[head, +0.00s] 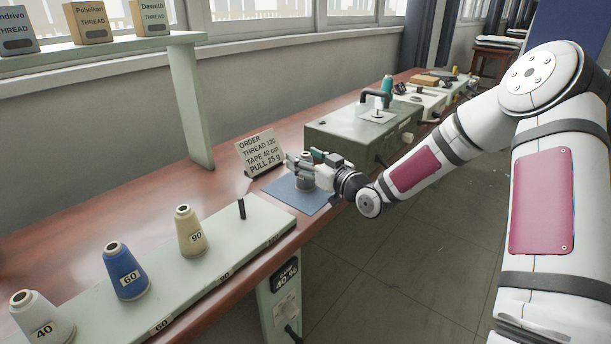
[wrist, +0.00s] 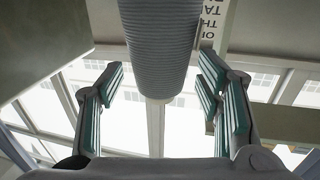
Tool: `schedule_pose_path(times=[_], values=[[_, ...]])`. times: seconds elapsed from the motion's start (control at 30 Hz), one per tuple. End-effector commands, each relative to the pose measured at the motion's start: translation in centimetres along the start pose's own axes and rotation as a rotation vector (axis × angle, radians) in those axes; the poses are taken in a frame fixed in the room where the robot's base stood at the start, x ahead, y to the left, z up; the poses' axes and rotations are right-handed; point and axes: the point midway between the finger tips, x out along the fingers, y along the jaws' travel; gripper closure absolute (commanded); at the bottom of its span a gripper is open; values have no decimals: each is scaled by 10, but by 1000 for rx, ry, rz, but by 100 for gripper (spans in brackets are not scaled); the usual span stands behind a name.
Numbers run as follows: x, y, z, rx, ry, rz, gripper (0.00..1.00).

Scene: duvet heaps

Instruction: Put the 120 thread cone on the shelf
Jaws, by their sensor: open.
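A grey thread cone (head: 304,183) stands on a blue mat (head: 285,194) on the wooden bench; no number on it is readable. My gripper (head: 306,160) is around it with the fingers apart. In the wrist view the ribbed grey cone (wrist: 160,45) sits between the two open fingers, with a visible gap on each side. A pale green shelf (head: 225,245) at front left carries cones marked 40 (head: 42,318), 60 (head: 125,272) and 90 (head: 190,232). A bare dark peg (head: 241,209) stands at its right end.
An order card (head: 261,152) reading THREAD 120 stands just behind the mat. A green metal box (head: 345,135) with a handle lies right of the gripper. A raised shelf (head: 100,50) at upper left holds boxes labelled THREAD. The bench behind the cone shelf is clear.

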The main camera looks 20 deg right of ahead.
Motion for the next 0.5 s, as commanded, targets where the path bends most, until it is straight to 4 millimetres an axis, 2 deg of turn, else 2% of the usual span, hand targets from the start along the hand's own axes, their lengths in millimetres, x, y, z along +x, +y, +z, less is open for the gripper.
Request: schedule_pose_path(times=[0.17, 0.27, 0.43, 0.5], values=[[0, 0, 0, 0, 0, 0, 41], [0, 0, 0, 0, 0, 0, 59], [0, 0, 0, 0, 0, 1, 97], [0, 0, -1, -1, 1, 1, 100]])
